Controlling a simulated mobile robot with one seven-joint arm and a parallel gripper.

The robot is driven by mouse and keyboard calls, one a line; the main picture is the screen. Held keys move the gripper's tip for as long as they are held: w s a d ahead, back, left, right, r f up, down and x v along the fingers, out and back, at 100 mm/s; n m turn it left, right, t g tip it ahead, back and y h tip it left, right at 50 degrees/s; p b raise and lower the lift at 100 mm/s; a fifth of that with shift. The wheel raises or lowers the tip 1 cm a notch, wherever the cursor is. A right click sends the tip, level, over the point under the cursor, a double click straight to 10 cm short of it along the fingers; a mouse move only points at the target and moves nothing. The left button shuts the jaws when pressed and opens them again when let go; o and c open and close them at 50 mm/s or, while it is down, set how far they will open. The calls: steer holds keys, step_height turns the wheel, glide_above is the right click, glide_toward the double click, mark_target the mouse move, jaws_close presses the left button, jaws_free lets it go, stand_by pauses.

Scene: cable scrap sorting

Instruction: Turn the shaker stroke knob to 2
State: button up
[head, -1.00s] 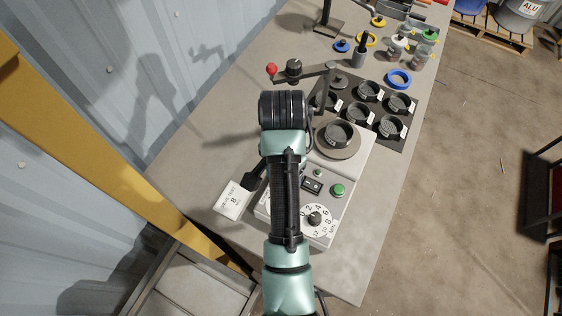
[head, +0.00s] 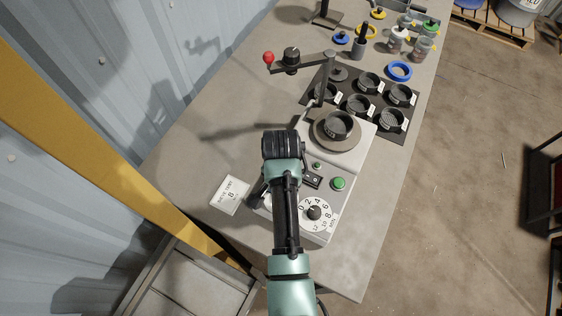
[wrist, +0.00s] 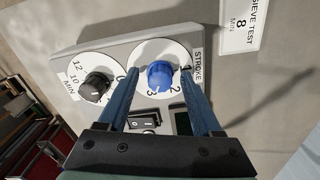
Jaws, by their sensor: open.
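The blue stroke knob (wrist: 160,74) sits on a white dial beside the STROKE label (wrist: 197,64) in the wrist view. The numbers 1, 2 and 3 show around it; I cannot clearly tell which one its pointer faces. My gripper (wrist: 161,84) is open, with one blue finger to each side of the knob. I cannot tell whether either finger touches it. In the head view my arm hides the knob and the fingers. The shaker's control panel (head: 323,232) shows beside the arm.
The black timer knob (wrist: 96,87) is close to the left finger; its dial also shows in the head view (head: 315,213). A rocker switch (wrist: 144,121) and a green button (head: 338,184) are near. A sieve-test card (head: 230,195) lies beside the shaker. Sieves (head: 360,104) stand behind.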

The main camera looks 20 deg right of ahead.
jaws_close()
stand_by(0.3)
steer(key=shift+n, duration=0.3)
steer(key=n+p, duration=0.2)
steer(key=n, duration=0.2)
steer(key=shift+r+n+p, duration=0.15)
steer(key=shift+n+p, duration=0.15)
steer(key=shift+p, duration=0.1)
steer(key=n+p, duration=0.1)
steer(key=n, duration=0.5)
steer(key=shift+d+p, duration=0.1)
steer(key=shift+p, duration=0.3)
steer(key=shift+n, duration=0.4)
jaws_free()
